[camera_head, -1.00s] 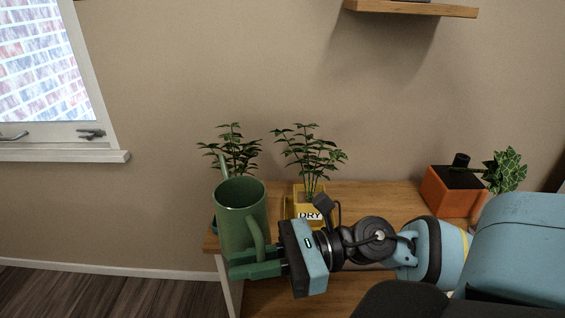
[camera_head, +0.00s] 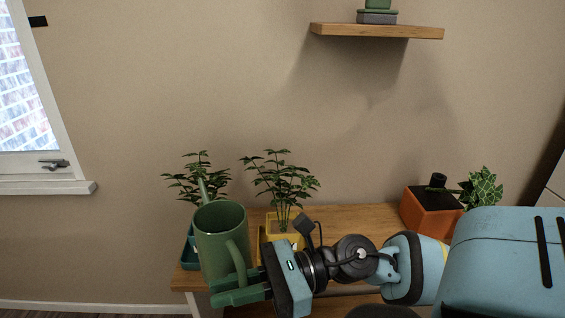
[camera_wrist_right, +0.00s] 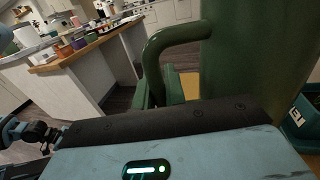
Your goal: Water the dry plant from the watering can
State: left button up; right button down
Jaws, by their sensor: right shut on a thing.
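The green watering can (camera_head: 215,243) is upright in the head view, with its spout pointing up behind it. It also shows large in the right wrist view (camera_wrist_right: 250,60). My right gripper (camera_head: 240,287) is shut on the can's handle (camera_head: 238,262). The plant in the yellow pot (camera_head: 283,226) stands on the wooden table, right of and behind the can. Its label is hidden by my right arm now. Another plant (camera_head: 199,178) in a teal pot (camera_head: 187,250) stands behind the can, partly hidden. The teal pot's partial label shows in the right wrist view (camera_wrist_right: 297,115). My left gripper is not in view.
An orange planter (camera_head: 432,215) with a leafy plant stands at the table's right. A wooden shelf (camera_head: 375,31) with stacked items hangs above. A window (camera_head: 30,110) is at left. The right wrist view shows a counter (camera_wrist_right: 95,45) with several items.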

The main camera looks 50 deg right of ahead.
aim_at(225, 275)
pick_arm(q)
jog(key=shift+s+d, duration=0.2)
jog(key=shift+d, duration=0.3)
pick_arm(e)
jog(key=shift+d, duration=0.45)
